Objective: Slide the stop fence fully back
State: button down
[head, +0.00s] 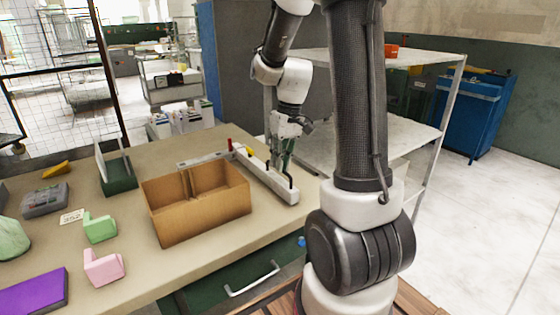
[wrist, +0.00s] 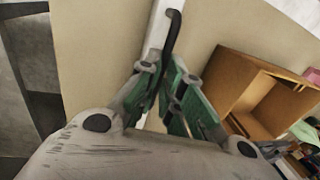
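A long white rail (head: 268,178) lies along the right edge of the table, with a black bent handle (head: 290,181) near its front end and a red piece at its far end. A flat white bar (head: 203,158) runs left from the rail's far end. I cannot tell for sure which part is the stop fence. My gripper (head: 279,158) is low over the rail, pointing down. In the wrist view its green-padded fingers (wrist: 166,76) are apart, and the black handle (wrist: 173,30) runs into the gap between them. I cannot tell whether they touch it.
An open cardboard box (head: 197,216) with a divider stands left of the rail, close to it. Green (head: 99,227) and pink (head: 103,267) foam pieces lie further left. A shelf unit (head: 400,133) stands behind my arm. The table front between box and edge is clear.

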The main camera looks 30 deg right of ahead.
jog(key=shift+d, duration=0.1)
jog(key=d, duration=0.8)
jog(key=shift+w, duration=0.2)
jog(key=shift+d, duration=0.15)
jog(key=c, duration=1.6)
grip_release()
jog(key=shift+d, duration=0.15)
jog(key=shift+o, duration=0.2)
jog(key=shift+r, duration=0.1)
notch_tip(320, 180, up, 12)
jog(key=d, duration=0.2)
jog(key=shift+f, duration=0.2)
jog(key=shift+d, duration=0.1)
